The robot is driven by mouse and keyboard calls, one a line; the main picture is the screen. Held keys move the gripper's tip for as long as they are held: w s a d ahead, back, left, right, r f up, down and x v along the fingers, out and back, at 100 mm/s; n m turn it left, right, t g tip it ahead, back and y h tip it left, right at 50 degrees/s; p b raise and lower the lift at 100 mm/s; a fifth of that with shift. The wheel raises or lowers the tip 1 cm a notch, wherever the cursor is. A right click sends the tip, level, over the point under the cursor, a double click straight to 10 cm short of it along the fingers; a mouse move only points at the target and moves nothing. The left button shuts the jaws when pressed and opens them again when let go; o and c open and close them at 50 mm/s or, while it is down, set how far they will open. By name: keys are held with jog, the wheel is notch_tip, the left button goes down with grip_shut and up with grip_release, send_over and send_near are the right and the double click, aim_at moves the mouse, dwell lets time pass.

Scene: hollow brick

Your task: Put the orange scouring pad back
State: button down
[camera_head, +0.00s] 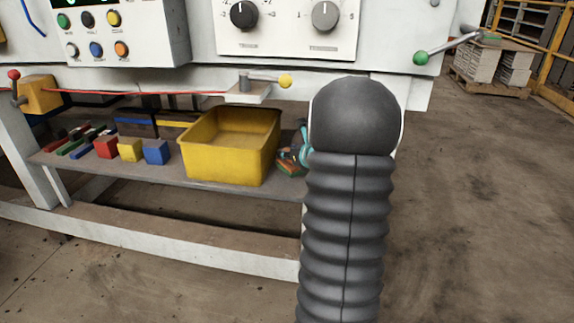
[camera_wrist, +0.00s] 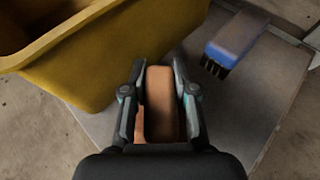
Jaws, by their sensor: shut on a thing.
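The orange scouring pad (camera_wrist: 160,103) stands on edge between the two fingers of my gripper (camera_wrist: 160,88) in the wrist view. The fingers are shut on it from both sides. A second strip of orange (camera_wrist: 137,122) shows beside the left finger; I cannot tell whether it is part of the same pad. The grey shelf (camera_wrist: 236,100) lies below. In the head view my gripper (camera_head: 302,148) is at the shelf's right end, just right of the yellow bin (camera_head: 222,166), and is partly hidden by my arm. A small orange and green patch (camera_head: 289,169) shows under it.
The bin's wall rises close to my gripper's left. A blue brush (camera_wrist: 236,38) with dark bristles lies on the shelf at the upper right of the wrist view. Red (camera_head: 106,147), yellow (camera_head: 130,149) and blue (camera_head: 156,152) blocks stand left of the bin.

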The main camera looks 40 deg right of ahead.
aim_at(287, 162)
jog(key=shift+f+b, duration=0.3)
jog(key=shift+f, duration=1.45)
jog(key=shift+f, duration=0.2)
jog(key=c, duration=0.9)
grip_release()
jog(key=shift+r, duration=0.1)
